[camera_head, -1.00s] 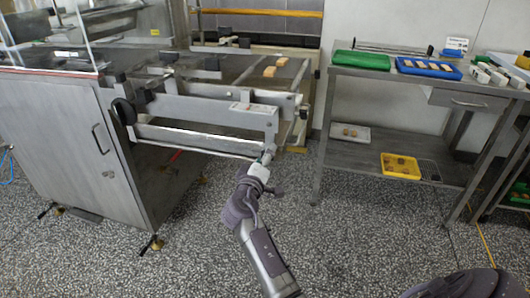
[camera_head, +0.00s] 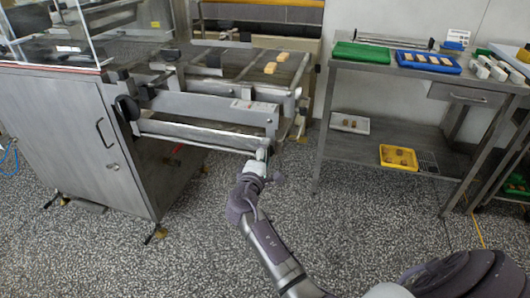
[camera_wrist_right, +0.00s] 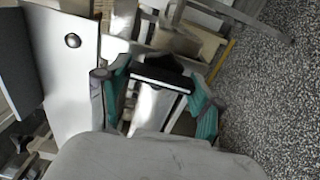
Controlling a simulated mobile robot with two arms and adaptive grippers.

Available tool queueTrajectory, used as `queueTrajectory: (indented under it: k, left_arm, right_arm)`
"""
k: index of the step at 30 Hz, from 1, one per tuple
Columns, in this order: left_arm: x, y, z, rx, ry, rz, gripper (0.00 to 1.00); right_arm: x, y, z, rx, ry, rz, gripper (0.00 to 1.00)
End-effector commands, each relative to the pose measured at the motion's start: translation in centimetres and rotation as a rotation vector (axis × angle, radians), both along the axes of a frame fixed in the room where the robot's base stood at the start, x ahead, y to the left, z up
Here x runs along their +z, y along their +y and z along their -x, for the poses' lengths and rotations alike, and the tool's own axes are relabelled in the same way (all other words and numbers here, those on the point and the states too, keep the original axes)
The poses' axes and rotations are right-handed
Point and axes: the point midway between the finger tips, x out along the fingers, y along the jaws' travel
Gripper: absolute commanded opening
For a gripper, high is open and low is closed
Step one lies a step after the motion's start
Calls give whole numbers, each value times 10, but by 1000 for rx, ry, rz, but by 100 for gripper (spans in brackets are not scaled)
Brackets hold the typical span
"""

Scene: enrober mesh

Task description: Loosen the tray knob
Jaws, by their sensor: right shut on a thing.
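The enrober (camera_head: 205,104) stands at the left, with a drip tray (camera_head: 195,134) slung low along its near side. The tray knob is at the tray's right end, mostly hidden by my right gripper (camera_head: 262,157) in the head view. In the right wrist view, my right gripper (camera_wrist_right: 160,80) has its teal fingers on either side of a dark-edged metal piece (camera_wrist_right: 157,104). It is shut on this piece, which appears to be the tray knob; its outline is partly covered. My left gripper is not in view.
A steel table (camera_head: 400,72) at the right bears a green tray (camera_head: 360,53) and a blue tray (camera_head: 428,62). Its lower shelf holds a white tray (camera_head: 350,122) and a yellow tray (camera_head: 399,157). The speckled floor (camera_head: 340,225) between is clear.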

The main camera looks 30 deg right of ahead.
Motion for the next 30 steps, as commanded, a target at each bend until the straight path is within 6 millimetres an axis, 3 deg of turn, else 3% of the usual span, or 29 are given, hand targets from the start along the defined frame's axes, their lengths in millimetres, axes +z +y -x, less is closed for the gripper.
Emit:
queueTrajectory:
  k: [10, 11, 15, 26, 30]
  left_arm:
    - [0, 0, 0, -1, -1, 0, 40]
    - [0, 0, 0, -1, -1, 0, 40]
    - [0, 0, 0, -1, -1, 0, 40]
    - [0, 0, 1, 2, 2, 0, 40]
    - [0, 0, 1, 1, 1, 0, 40]
  right_arm:
    - [0, 0, 0, 0, 1, 1, 31]
    - [0, 0, 0, 0, 1, 1, 68]
    - [0, 0, 0, 0, 0, 0, 91]
    - [0, 2, 1, 1, 1, -1, 92]
    - [-1, 14, 10, 3, 1, -2, 92]
